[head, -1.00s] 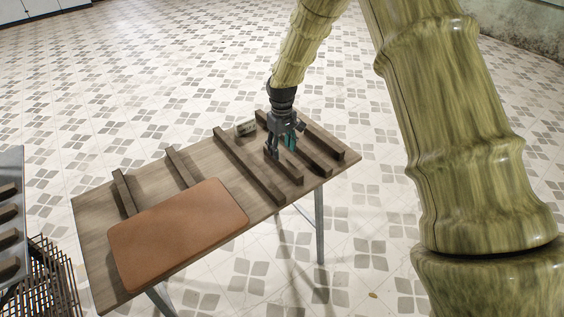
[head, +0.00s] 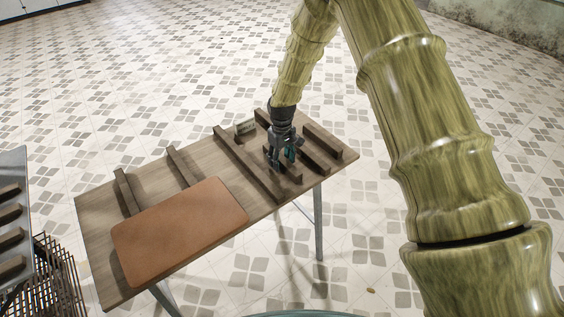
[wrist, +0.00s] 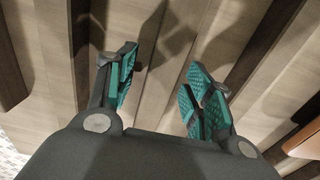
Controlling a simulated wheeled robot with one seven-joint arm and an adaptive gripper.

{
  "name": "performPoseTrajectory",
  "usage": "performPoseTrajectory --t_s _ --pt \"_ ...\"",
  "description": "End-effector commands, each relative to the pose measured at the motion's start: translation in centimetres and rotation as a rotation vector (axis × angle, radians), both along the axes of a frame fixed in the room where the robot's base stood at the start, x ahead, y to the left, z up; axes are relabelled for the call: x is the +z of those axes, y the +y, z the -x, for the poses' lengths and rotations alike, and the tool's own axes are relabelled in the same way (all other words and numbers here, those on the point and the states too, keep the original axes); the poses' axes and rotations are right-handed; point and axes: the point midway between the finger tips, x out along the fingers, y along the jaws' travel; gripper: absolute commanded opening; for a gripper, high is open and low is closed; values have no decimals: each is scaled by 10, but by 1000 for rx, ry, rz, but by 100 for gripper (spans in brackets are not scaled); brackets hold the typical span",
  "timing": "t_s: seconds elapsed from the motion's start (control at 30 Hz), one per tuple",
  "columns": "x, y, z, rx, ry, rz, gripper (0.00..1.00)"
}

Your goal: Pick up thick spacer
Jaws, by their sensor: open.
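Several dark brown wooden bars lie on the table, and I cannot tell for certain which is the thick spacer. One long bar (head: 240,160) lies left of my gripper (head: 281,161), and another bar (head: 325,141) lies to its right. A shorter bar close to the gripper is partly hidden by it. In the wrist view my gripper (wrist: 164,64) is open, its teal-padded fingers apart with nothing held between them. A dark bar (wrist: 80,45) is beside the left finger, and another bar (wrist: 258,45) runs past the right finger.
A tan-brown board (head: 180,230) lies on the wooden table's (head: 95,215) front left. Two more bars (head: 126,190) (head: 182,166) lie behind it. A rack with bars (head: 12,238) stands at far left.

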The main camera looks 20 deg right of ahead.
Motion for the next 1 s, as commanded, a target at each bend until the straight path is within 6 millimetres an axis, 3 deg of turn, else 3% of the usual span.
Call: performPoseTrajectory --t_s 0.07,0.3,0.67,1.0 --pt "0 0 0 0 0 0 44" --pt "0 0 0 0 0 0 1" --pt "3 0 0 0 -1 0 0" --pt "43 0 -1 0 -2 0 0"
